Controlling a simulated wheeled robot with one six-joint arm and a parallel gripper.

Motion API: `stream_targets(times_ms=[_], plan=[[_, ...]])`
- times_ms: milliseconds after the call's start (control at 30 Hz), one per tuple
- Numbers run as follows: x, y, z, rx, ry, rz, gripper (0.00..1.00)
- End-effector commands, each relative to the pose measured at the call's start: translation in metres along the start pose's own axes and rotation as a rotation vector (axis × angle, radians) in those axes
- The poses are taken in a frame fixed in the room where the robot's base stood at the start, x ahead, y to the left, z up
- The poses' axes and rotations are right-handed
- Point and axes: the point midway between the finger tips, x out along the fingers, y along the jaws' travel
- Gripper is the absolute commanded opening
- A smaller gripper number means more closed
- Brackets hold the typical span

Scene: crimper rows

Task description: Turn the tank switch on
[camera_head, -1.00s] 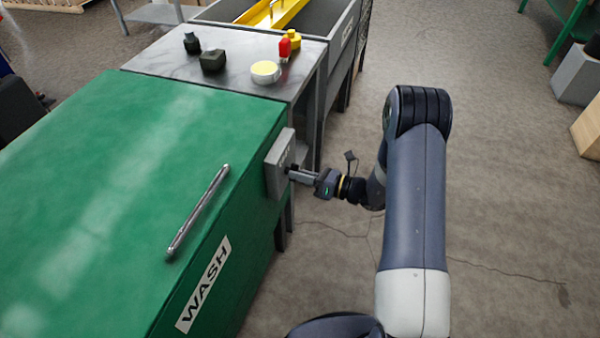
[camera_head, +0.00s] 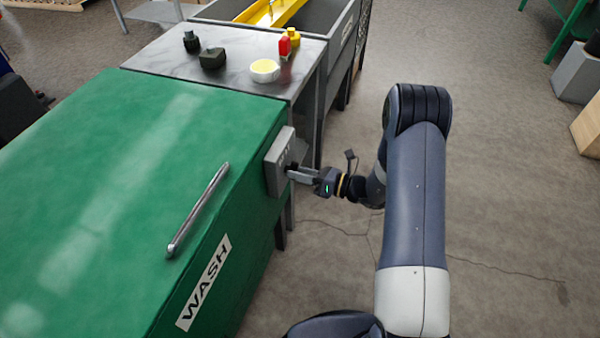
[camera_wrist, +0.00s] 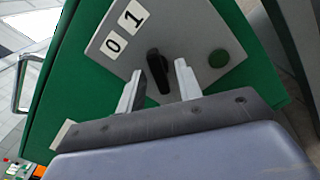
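The tank switch is a grey box (camera_head: 279,161) on the side of the green wash tank (camera_head: 130,165). In the wrist view its grey plate (camera_wrist: 190,28) carries white labels 0 and 1, a black knob (camera_wrist: 156,72) and a green round button (camera_wrist: 219,58). My gripper (camera_head: 291,173) is at the front of the box. In the wrist view my gripper (camera_wrist: 160,69) is open, with one finger on each side of the knob. A gap shows on both sides. I cannot tell which label the knob points to.
A silver bar handle (camera_head: 198,210) lies along the tank lid, above a WASH sign (camera_head: 204,283). A grey table (camera_head: 160,52) behind the tank holds several small objects. The floor right of my arm is clear.

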Motion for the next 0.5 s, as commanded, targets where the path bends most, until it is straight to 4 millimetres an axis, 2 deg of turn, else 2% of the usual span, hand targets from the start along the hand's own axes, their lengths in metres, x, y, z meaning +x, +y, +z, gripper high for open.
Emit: stream_targets(times_ms=[133,233,500], plan=[[-0.004,0.000,0.000,0.000,0.000,-0.001,0.34],[-0.015,-0.001,0.001,0.000,-0.002,-0.004,0.34],[-0.067,-0.001,0.001,0.000,-0.003,-0.005,0.34]])
